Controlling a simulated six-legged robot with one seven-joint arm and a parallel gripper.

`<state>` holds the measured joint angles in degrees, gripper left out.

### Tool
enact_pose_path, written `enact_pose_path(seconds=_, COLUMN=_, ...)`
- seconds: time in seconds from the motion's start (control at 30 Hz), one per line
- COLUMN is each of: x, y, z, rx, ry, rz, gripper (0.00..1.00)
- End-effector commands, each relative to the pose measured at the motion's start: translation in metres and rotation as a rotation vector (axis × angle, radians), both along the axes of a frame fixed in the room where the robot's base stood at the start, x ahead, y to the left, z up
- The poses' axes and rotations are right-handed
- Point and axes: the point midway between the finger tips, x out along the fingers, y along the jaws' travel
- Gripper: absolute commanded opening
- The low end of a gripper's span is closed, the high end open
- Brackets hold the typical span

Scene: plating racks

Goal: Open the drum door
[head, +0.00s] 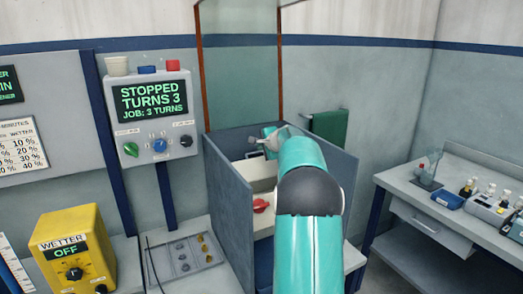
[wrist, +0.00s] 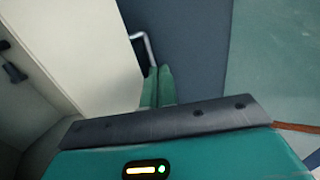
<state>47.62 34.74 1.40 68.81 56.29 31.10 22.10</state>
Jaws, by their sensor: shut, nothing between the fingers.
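My gripper (wrist: 159,71) shows in the wrist view as two green fingers held together, with nothing between them. A thin bent metal handle (wrist: 142,36) stands just past the fingertips, at the edge of a cream panel (wrist: 95,45). I cannot tell whether the fingertips touch it. In the head view my teal arm reaches into a grey-blue open-topped enclosure (head: 229,203). A pale drum housing (head: 262,172) and a red knob (head: 260,206) show inside it, partly behind my arm. The drum door itself is not clear in the head view.
A clear panel with orange-red edges (head: 239,60) stands above the enclosure. A control box (head: 152,112) at its left reads STOPPED, TURNS 3, JOB: 3 TURNS. A yellow WETTER box (head: 78,250) is at lower left. A bench (head: 420,185) stands at right.

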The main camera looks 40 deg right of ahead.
Motion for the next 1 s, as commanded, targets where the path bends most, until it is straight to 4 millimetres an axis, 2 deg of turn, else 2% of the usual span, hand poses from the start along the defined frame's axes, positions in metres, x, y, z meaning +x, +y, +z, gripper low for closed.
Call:
enact_pose_path(seconds=0.3, x=-0.036, y=0.011, z=0.05, rx=-0.003, ry=-0.001, rz=0.0, gripper=0.0)
enact_pose_path(seconds=0.47, x=-0.05, y=0.016, z=0.068, rx=-0.002, ry=-0.001, rz=0.0, gripper=0.0)
enact_pose_path(seconds=0.63, x=-0.057, y=0.018, z=0.076, rx=-0.001, ry=0.0, rz=0.0, gripper=0.0)
enact_pose_path(seconds=1.0, x=-0.059, y=0.018, z=0.076, rx=-0.001, ry=0.0, rz=0.0, gripper=0.0)
